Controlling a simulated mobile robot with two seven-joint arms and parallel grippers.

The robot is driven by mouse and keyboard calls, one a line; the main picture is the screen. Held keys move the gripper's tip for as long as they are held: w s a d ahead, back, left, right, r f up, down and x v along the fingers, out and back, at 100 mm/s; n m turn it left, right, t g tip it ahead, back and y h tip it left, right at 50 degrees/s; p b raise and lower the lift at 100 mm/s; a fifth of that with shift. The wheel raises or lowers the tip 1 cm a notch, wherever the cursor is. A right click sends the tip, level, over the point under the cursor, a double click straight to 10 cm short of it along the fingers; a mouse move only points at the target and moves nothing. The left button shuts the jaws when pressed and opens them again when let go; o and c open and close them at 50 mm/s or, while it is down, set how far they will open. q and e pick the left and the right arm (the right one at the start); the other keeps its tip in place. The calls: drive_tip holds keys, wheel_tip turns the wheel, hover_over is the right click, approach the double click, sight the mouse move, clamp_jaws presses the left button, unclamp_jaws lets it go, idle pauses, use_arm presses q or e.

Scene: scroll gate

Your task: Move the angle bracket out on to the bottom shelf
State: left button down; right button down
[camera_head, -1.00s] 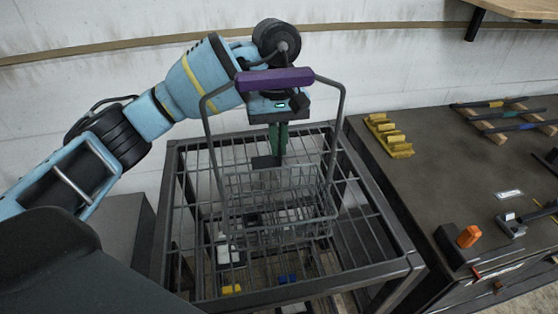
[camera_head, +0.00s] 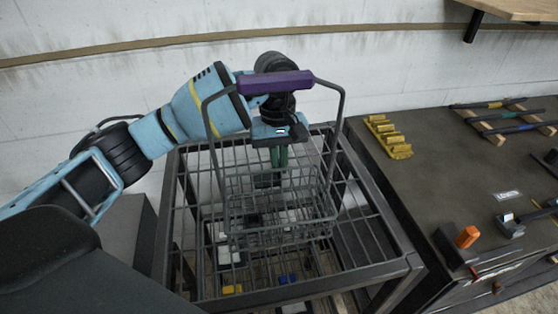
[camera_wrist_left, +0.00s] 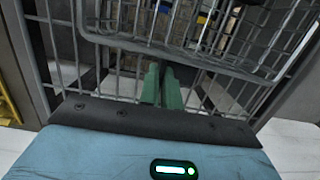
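My left gripper (camera_head: 279,158) points down behind the purple-handled wire basket (camera_head: 275,233), at the far side of the dark wire rack (camera_head: 390,276). Its green fingers are close together, and a dark flat piece, seemingly the angle bracket (camera_head: 268,181), is at their tips. The basket's wires partly cover it, and I cannot tell whether it is inside the basket or behind its far wall. In the left wrist view the fingers (camera_wrist_left: 161,84) are close together near the basket rim (camera_wrist_left: 180,52); the bracket is not clear there. My right gripper is not in view.
Through the rack's grid, small white (camera_head: 227,256), yellow (camera_head: 232,289) and blue (camera_head: 287,279) items show lower down. A dark bench (camera_head: 455,180) stands right, with a yellow block rack (camera_head: 389,137) and an orange-topped tool (camera_head: 467,237). A wall is close behind.

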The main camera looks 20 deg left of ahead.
use_arm(q)
drive_tip(key=c, duration=1.6)
unclamp_jaws()
drive_tip(key=shift+f, duration=0.1)
wheel_tip(320, 180, up, 12)
drive_tip(key=w+a, duration=0.1)
drive_tip(key=shift+w, duration=0.2)
drive_tip(key=shift+o, duration=0.4)
